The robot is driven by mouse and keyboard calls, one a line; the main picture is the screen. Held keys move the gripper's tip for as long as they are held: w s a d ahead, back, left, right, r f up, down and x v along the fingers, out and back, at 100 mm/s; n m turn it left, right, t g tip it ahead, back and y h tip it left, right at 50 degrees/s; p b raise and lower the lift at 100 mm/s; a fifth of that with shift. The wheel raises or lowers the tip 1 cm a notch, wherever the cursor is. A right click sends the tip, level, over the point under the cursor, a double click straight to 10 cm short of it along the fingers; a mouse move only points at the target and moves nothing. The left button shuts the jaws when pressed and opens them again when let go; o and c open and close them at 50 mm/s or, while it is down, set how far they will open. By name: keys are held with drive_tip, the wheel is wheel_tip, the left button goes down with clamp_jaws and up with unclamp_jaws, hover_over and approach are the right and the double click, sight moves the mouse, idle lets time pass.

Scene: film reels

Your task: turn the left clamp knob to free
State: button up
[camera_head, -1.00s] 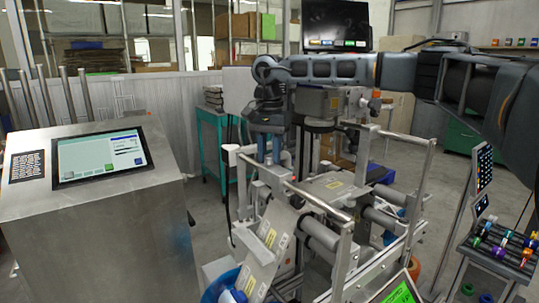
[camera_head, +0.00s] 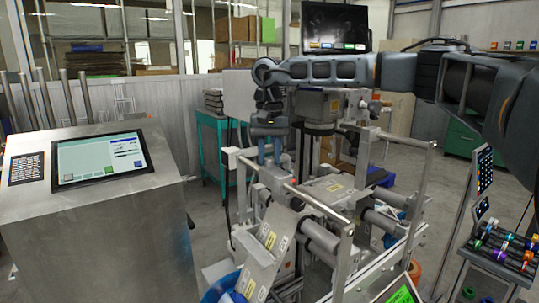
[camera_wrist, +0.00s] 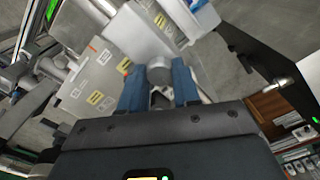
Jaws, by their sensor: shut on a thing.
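My gripper (camera_head: 269,160) points down at the left end of the grey metal machine (camera_head: 333,187). In the wrist view my gripper's two blue fingers (camera_wrist: 159,88) stand on either side of a small round grey knob (camera_wrist: 158,72), shut on it. It appears to be the left clamp knob. In the head view the fingers and the machine's parts hide the knob. The knob's turn angle cannot be read.
A metal console with a lit screen (camera_head: 100,158) stands at the left. Metal rails (camera_head: 318,205) run around the machine. A blue round container (camera_head: 222,290) is below at the front. A rack of coloured items (camera_head: 503,250) stands at the right.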

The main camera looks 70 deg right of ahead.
sight(270, 159)
drive_tip(key=o, duration=1.1)
drive_tip(key=shift+c, duration=0.2)
drive_tip(key=shift+r, duration=0.15)
wheel_tip(270, 159, up, 8)
drive_tip(key=shift+f, duration=0.2)
